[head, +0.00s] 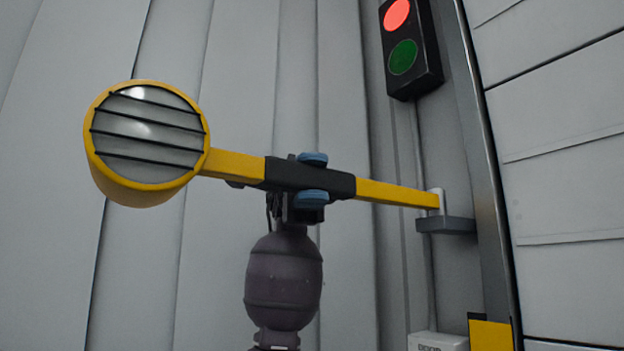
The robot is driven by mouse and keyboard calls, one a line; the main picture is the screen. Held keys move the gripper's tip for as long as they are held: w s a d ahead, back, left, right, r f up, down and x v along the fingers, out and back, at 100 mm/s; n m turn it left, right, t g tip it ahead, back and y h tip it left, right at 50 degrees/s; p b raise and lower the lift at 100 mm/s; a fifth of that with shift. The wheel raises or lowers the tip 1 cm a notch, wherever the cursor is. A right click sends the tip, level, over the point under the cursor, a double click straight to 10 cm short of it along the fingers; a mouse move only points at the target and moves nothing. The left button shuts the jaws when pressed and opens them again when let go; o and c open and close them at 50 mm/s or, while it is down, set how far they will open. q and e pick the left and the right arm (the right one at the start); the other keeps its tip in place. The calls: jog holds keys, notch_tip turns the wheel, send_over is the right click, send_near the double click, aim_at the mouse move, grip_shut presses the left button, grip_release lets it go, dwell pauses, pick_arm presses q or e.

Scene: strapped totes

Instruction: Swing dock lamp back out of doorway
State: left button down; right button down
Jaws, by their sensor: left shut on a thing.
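The dock lamp (147,138) has a round yellow head with a glass face behind several dark bars. It sits at the left end of a yellow arm (395,192). The arm runs to a grey wall bracket (447,222) at the right, beside the door frame. My left gripper (312,178) comes up from below and is shut on the black sleeve (338,184) around the middle of the lamp arm. Its blue finger pads show above and below the sleeve. The lamp head lies in front of the pale ribbed wall. My right gripper is not in view.
A signal light (411,48) with red lit and green dark hangs above the bracket. A dark door frame edge (484,180) and a pale panelled surface (565,180) stand at the right. A white box (437,342) and a yellow block (490,335) show at the bottom right.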

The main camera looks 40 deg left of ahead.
pick_arm(q)
jog(key=shift+a, duration=0.15)
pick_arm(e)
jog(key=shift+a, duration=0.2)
pick_arm(q)
jog(key=shift+a+r, duration=0.1)
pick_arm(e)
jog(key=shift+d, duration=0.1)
pick_arm(q)
jog(key=c, duration=1)
grip_release()
jog(key=o, duration=0.3)
jog(key=shift+w+a, duration=0.1)
jog(key=shift+a, duration=0.15)
jog(key=shift+d, duration=0.1)
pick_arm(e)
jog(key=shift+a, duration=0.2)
pick_arm(q)
jog(key=shift+d, duration=0.1)
